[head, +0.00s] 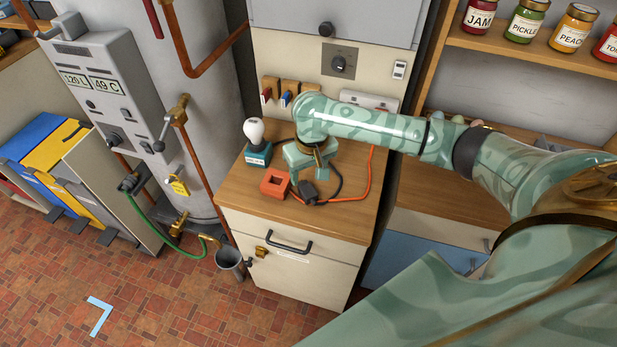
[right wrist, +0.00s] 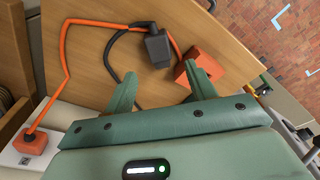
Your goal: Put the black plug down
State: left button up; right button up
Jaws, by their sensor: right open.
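The black plug (head: 309,193) lies on the wooden top of the cabinet (head: 240,190), with its black cord curling behind it. In the right wrist view the black plug (right wrist: 158,48) shows just beyond my fingertips, near the gap between them. My right gripper (head: 307,176) is above the cabinet top. Its fingers are spread and empty, as the right wrist view (right wrist: 164,68) shows. Whether a finger touches the plug cannot be told. The left gripper is out of view.
An orange block (head: 275,184) sits left of the plug, close to one finger. An orange cord (head: 369,175) runs along the top. A white bulb on a teal base (head: 258,154) stands at the back left. The front right of the top is clear.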

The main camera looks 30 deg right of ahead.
jog(key=r, duration=0.1)
jog(key=r+p, duration=0.1)
jog(key=r, duration=0.2)
jog(key=shift+s+r, duration=0.25)
jog(key=shift+s, duration=0.05)
jog(key=shift+f, duration=0.1)
